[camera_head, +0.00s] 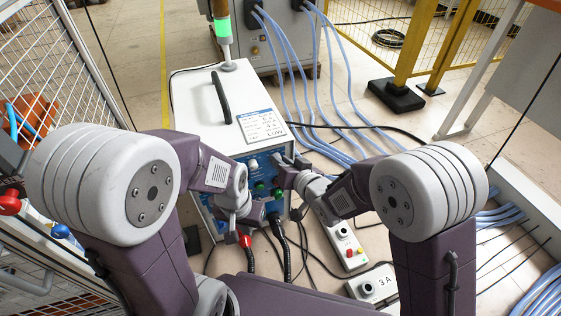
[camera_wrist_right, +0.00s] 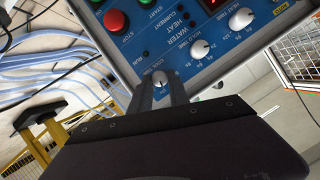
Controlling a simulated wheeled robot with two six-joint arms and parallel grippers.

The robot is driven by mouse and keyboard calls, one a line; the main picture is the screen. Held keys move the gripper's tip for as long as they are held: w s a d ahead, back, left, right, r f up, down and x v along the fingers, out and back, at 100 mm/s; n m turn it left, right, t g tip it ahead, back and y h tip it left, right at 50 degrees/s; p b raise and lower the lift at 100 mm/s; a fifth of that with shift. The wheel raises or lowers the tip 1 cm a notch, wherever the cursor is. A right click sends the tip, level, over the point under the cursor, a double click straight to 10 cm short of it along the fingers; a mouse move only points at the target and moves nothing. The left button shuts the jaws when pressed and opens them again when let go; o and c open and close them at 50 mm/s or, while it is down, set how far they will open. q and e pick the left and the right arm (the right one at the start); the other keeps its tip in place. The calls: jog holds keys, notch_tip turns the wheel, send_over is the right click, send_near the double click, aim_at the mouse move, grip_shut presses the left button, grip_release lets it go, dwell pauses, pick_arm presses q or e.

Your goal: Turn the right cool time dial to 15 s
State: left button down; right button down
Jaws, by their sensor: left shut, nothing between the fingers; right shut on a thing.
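The heater box (camera_head: 205,105) is white with a blue front panel (camera_wrist_right: 190,25), which looks upside down in the right wrist view. My right gripper (camera_wrist_right: 163,84) is shut on a white dial (camera_wrist_right: 158,77) at the panel's edge, taken to be the right cool time dial. Its pointer and scale are too small and covered to read. Two more white dials, one in the middle (camera_wrist_right: 199,48) and one further up (camera_wrist_right: 241,18), are untouched. In the head view my right gripper (camera_head: 280,166) reaches the panel's upper right. My left gripper (camera_head: 246,216) is shut and empty, lower, before the panel.
A red button (camera_wrist_right: 115,20) and a green button (camera_wrist_right: 145,3) sit on the panel. Dark cables (camera_head: 286,258) hang below it. A small control box (camera_head: 347,243) lies on the floor at the right. Blue hoses (camera_head: 330,130) run behind.

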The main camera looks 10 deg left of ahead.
jog(key=shift+d+m+y+p, duration=0.1)
jog(key=shift+m+y+p, duration=0.25)
jog(key=shift+m, duration=0.35)
jog(key=c, duration=1.3)
grip_release()
jog(key=shift+o, duration=0.2)
jog(key=b+v, duration=0.1)
jog(key=v, duration=0.6)
jog(key=shift+d, duration=0.25)
